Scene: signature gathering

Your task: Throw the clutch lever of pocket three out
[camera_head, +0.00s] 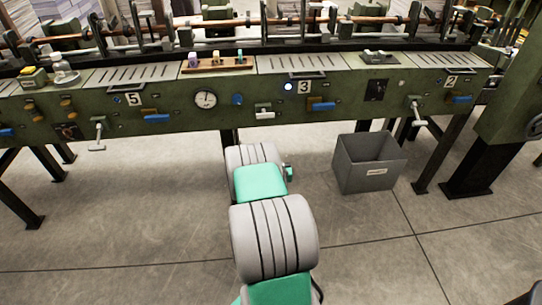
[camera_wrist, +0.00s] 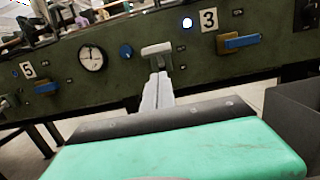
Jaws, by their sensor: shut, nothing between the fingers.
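The pocket three plate (camera_head: 304,87) is on the green machine front; it also shows in the wrist view (camera_wrist: 208,19). Left of and below it is a pale T-shaped lever (camera_head: 264,113), seen close in the wrist view (camera_wrist: 157,48). Right of it is a blue-handled lever (camera_head: 322,106), also in the wrist view (camera_wrist: 242,41). The labels are too small to read. My gripper (camera_wrist: 160,76) is shut and empty, its fingertips just below the T-shaped lever in the picture. I cannot tell whether they touch it. The head view hides my fingers behind my arm.
Similar pale levers stand at pocket five (camera_head: 98,132) and pocket two (camera_head: 417,110), visibly sticking out. A round gauge (camera_head: 205,99) and a blue knob (camera_head: 238,100) lie left of the T-shaped lever. A grey bin (camera_head: 368,163) stands on the floor to the right.

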